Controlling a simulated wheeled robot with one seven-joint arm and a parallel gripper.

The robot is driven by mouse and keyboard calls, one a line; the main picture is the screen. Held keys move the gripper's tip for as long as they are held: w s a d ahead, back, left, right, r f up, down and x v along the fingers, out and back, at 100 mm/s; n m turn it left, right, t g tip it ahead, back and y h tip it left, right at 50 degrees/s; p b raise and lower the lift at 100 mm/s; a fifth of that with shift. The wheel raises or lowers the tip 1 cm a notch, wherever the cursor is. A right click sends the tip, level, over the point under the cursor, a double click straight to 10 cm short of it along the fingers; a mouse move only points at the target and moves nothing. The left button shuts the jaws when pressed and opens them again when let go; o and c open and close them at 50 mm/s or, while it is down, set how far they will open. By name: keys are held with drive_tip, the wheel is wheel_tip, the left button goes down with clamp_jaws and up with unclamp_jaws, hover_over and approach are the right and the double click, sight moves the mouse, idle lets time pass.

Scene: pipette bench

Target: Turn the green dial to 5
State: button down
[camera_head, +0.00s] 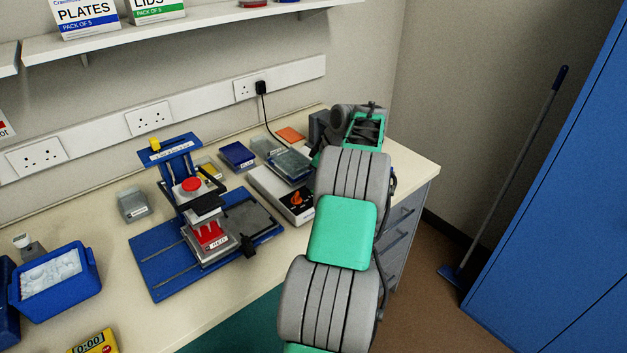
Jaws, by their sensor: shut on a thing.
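No green dial can be made out; the bench behind my arm is hidden. My arm reaches from the bottom middle to the right end of the bench. My gripper's fingers are hidden behind my own arm links, so what they hold does not show. A white box-shaped device (266,183) stands just left of my arm, with an orange knob (296,199) on its front. Its right end is partly covered by my arm.
A blue stand with a red button (190,184) is on the bench's middle. A blue ice tub (88,270) and yellow timer (96,343) are at left. A cable hangs from the wall plug (260,88). A blue cabinet (550,220) stands right.

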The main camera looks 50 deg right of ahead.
drive_tip(key=shift+f+b, duration=0.1)
drive_tip(key=shift+b, duration=0.25)
drive_tip(key=shift+m+h+b, duration=0.5)
drive_tip(key=shift+m+b, duration=0.45)
drive_tip(key=shift+m, duration=0.15)
drive_tip(key=m+h+b, duration=0.1)
drive_tip(key=m+b, duration=0.1)
drive_tip(key=shift+d+m, duration=0.1)
drive_tip(key=shift+m, duration=0.2)
drive_tip(key=m+h+b, duration=0.1)
drive_tip(key=m, duration=0.1)
drive_tip(key=m+b, duration=0.1)
drive_tip(key=m, duration=0.2)
drive_tip(key=shift+d+g+h+b, duration=0.1)
drive_tip(key=shift+g+h+b, duration=0.2)
drive_tip(key=shift+g+h, duration=0.1)
drive_tip(key=m+g+h, duration=0.1)
drive_tip(key=m, duration=0.4)
drive_tip(key=shift+s+d, duration=0.1)
drive_tip(key=m+g+p, duration=0.1)
drive_tip(key=m, duration=0.1)
drive_tip(key=m+g, duration=0.1)
drive_tip(key=m, duration=0.2)
drive_tip(key=shift+s+d+h+p, duration=0.1)
drive_tip(key=shift+s+h+p, duration=0.05)
drive_tip(key=shift+h+p, duration=0.25)
drive_tip(key=shift+g, duration=0.3)
drive_tip(key=c, duration=1.5)
unclamp_jaws()
drive_tip(key=shift+c, duration=0.2)
